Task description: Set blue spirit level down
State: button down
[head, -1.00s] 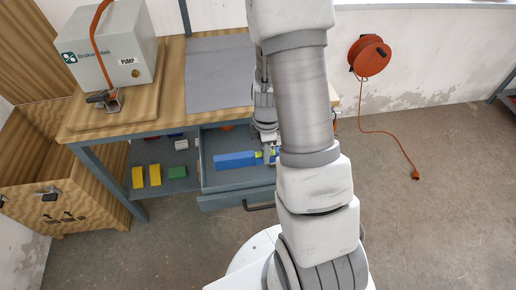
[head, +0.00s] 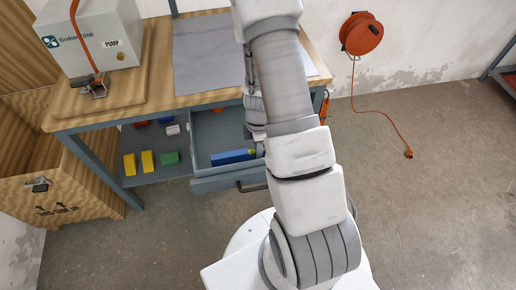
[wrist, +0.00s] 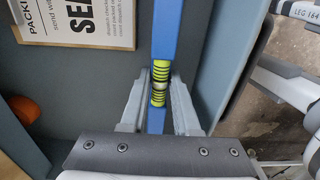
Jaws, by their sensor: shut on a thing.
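The blue spirit level (head: 232,156) is a long blue bar inside the outline of the open drawer (head: 226,184), lying nearly parallel to its front. In the wrist view the level (wrist: 166,30) runs top to bottom, with yellow-green vials at its middle. My gripper (wrist: 160,84) is shut on the level there, one finger on each side of the vials. In the head view my arm hides most of the gripper and the level's right end. I cannot tell whether the level touches the drawer floor.
A printed sheet (wrist: 83,18) and an orange object (wrist: 25,108) lie left of the level in the wrist view. The drawer wall (wrist: 236,60) runs close on the right. Yellow and green blocks (head: 148,160) lie on the shelf left of the drawer. The workbench top (head: 150,85) overhangs behind.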

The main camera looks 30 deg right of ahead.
jog(key=c, duration=0.7)
grip_release()
jog(key=shift+f, duration=0.1)
jog(key=shift+o, duration=0.2)
jog(key=s+a+r+m+t+p, duration=0.1)
jog(key=a+r+m, duration=0.2)
jog(key=r, duration=1.2)
jog(key=s+a+r+m+t+p, duration=0.15)
jog(key=a+r+m, duration=0.25)
jog(key=r, duration=1.1)
jog(key=s+a+r+m+t, duration=0.3)
jog(key=s+r+m, duration=0.4)
jog(key=s+r, duration=0.2)
jog(key=shift+s+a+r+m, duration=0.35)
jog(key=shift+s+r+m, duration=0.05)
jog(key=shift+r, duration=0.3)
